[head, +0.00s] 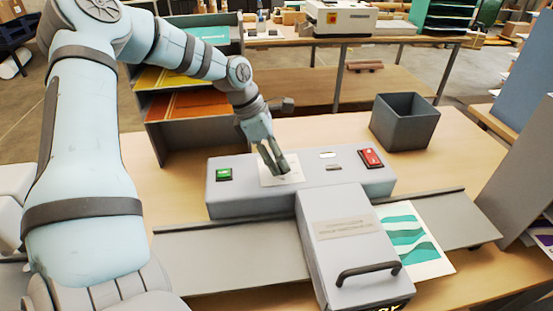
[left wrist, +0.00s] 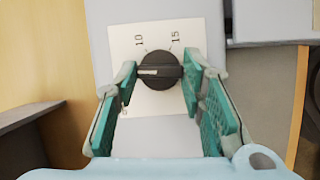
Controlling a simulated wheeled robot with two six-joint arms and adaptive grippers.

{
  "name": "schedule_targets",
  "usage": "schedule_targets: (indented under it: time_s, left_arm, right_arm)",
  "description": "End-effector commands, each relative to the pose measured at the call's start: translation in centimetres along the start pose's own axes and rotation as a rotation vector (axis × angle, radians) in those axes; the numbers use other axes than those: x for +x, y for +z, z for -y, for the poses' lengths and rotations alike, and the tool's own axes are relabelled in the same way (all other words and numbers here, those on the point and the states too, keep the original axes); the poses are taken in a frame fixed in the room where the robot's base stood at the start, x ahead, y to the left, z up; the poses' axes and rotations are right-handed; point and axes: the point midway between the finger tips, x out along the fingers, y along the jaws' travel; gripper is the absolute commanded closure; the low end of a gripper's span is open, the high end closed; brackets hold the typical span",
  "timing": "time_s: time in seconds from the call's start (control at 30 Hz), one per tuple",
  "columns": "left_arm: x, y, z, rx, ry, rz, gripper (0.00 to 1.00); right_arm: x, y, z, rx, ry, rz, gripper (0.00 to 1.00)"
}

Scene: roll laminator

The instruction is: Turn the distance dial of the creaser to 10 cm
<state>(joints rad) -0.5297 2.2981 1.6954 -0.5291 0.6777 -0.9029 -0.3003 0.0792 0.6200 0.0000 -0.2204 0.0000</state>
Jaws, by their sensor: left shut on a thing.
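The creaser (head: 240,200) is a grey machine on the table in the head view. Its black distance dial (left wrist: 160,69) sits on a white scale plate (head: 294,174), which also shows in the left wrist view (left wrist: 203,35). The dial's white mark points left, below the "10" label at upper left. "15" is at upper right; another label at lower left is partly hidden by a finger. My left gripper (left wrist: 159,75) is shut on the dial, one green-padded finger at each side. In the head view my left gripper (head: 274,165) hides the dial. My right gripper is not in view.
A green button (head: 223,174) and a red switch (head: 371,157) flank the plate. A hooded front unit with a black handle (head: 368,270) stands before it. A sheet with teal waves (head: 408,236) lies at right. A grey bin (head: 404,122) stands behind right.

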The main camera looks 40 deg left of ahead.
Motion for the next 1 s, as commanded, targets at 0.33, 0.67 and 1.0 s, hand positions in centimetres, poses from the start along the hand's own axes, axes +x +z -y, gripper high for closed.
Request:
schedule_targets:
  time_s: [0.33,0.67,1.0]
  left_arm:
    - [0.4,-0.1,-0.4,0.237,-0.092,0.001,0.91]
    - [0.2,0.1,-0.6,0.526,-0.215,-0.001,0.91]
    - [0.1,0.3,-0.7,0.767,-0.315,0.000,0.91]
  right_arm:
    - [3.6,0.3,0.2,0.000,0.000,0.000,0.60]
    - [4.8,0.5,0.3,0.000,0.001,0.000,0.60]
    - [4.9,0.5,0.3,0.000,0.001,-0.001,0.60]
